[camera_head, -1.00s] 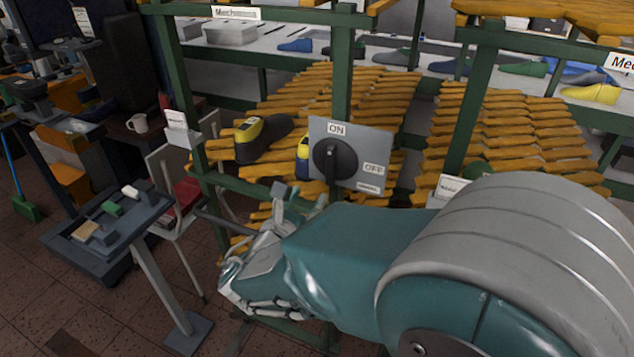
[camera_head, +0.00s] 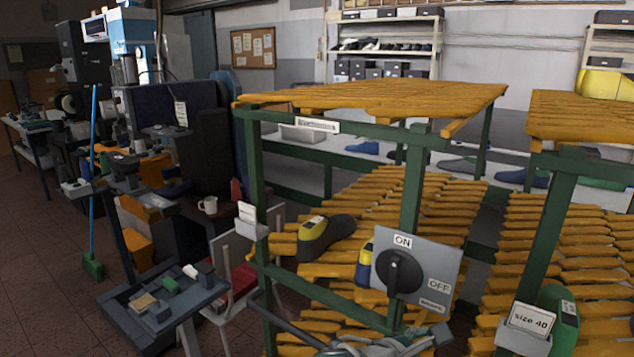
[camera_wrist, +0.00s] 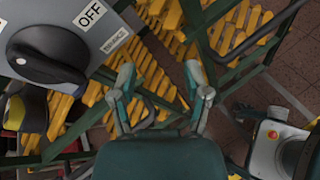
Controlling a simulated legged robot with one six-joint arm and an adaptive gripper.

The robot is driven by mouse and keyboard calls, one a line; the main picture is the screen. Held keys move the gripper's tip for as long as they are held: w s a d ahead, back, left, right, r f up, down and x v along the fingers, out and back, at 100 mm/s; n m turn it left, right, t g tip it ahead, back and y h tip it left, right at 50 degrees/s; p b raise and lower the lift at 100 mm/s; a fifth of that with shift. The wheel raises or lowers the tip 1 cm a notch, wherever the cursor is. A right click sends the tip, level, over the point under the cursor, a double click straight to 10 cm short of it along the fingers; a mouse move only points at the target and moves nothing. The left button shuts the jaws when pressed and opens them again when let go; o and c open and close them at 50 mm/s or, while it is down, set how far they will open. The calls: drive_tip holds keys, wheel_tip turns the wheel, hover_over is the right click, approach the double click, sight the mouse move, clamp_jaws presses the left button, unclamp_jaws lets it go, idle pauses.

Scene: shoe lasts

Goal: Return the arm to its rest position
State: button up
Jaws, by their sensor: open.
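My gripper (camera_wrist: 158,78) is open and empty in the wrist view, with its two fingers spread apart. In the head view only a grey part of my arm's end (camera_head: 385,345) shows at the bottom edge, just below the switch panel; the rest is out of frame. The grey switch panel (camera_head: 447,262) with ON and OFF labels carries a black rotary knob (camera_head: 398,274). The knob's handle points down, away from both labels. The knob also shows in the wrist view (camera_wrist: 48,52), left of my gripper and apart from it.
Green-framed racks (camera_head: 413,190) with yellow slats stand close ahead and to the right. A black and yellow shoe last (camera_head: 325,236) lies on a slatted shelf. A small grey stand (camera_head: 165,295) and a chair are at the left. Open floor (camera_head: 45,235) lies far left.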

drive_tip(key=s+d+f+m+g+y, duration=0.25)
drive_tip(key=s+m+g+y, duration=0.2)
drive_tip(key=s+m, duration=0.5)
drive_tip(key=s+a+r+m+t+y, duration=0.2)
drive_tip(key=a+m+y, duration=0.3)
drive_tip(key=m, duration=0.5)
drive_tip(key=shift+s+r+y, duration=0.2)
drive_tip(key=shift+r+y, duration=0.3)
drive_tip(key=shift+y, duration=0.55)
drive_tip(key=shift+t, duration=0.25)
